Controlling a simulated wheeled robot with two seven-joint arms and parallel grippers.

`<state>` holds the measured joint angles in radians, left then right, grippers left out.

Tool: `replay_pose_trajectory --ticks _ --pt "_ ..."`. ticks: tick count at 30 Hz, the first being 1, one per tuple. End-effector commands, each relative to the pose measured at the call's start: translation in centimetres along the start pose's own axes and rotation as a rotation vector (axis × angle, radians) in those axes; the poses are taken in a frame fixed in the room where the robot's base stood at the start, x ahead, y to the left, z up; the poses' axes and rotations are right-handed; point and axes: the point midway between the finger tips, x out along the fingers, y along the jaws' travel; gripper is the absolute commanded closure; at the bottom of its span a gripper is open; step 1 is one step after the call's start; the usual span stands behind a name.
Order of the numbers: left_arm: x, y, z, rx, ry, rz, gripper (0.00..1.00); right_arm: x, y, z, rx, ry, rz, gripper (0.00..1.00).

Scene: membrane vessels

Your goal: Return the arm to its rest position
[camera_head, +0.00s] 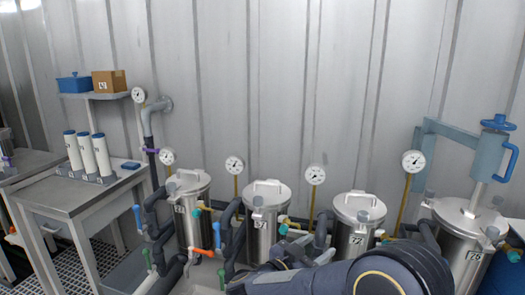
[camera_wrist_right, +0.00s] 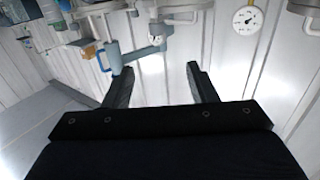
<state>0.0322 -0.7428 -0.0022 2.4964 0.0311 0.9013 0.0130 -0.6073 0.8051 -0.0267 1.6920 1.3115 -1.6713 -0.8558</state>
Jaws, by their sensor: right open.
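My right arm (camera_head: 365,275) crosses the bottom of the head view, a dark grey link with a yellow ring, in front of the lower parts of the middle vessels. In the wrist view my right gripper (camera_wrist_right: 160,85) is open, its two dark fingers spread wide with nothing between them. Beyond the fingers is the bare corrugated wall, with a blue-grey bracket (camera_wrist_right: 118,57) past the left finger. My left gripper is not in view.
Steel vessels (camera_head: 268,205) (camera_head: 355,222) stand along the wall with gauges (camera_head: 315,175), pipes and valve handles. A blue-grey lifting bracket (camera_head: 465,140) stands at right. A steel table (camera_head: 60,190) at left holds white cylinders (camera_head: 87,155); above it is a shelf (camera_head: 110,96).

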Motion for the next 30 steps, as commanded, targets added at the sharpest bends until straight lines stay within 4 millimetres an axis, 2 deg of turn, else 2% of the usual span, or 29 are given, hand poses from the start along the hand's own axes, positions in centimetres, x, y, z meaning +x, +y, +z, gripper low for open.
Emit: replay_pose_trajectory --ticks 1,11,15,20,23,25,28,30 --pt "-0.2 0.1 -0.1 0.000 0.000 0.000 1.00 0.6 0.1 -0.8 0.024 -0.009 -0.017 0.48" --pt "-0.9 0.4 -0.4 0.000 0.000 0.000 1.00 3.4 -0.5 -3.9 0.163 -0.088 -0.214 0.48" --pt "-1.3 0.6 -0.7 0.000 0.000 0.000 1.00 4.6 -0.4 -6.0 0.242 -0.140 -0.345 0.48" --pt "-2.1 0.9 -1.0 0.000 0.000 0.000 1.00 5.0 0.6 -9.2 0.328 -0.223 -0.541 0.48" --pt "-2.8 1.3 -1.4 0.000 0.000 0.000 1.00 4.1 2.3 -11.4 0.366 -0.305 -0.706 0.48" --pt "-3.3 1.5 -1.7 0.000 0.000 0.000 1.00 2.6 4.3 -12.5 0.368 -0.383 -0.827 0.48" --pt "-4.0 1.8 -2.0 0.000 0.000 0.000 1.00 -0.6 8.0 -12.6 0.323 -0.515 -0.969 0.48" --pt "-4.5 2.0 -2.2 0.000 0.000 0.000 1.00 -3.2 11.2 -11.8 0.264 -0.620 -1.035 0.48"
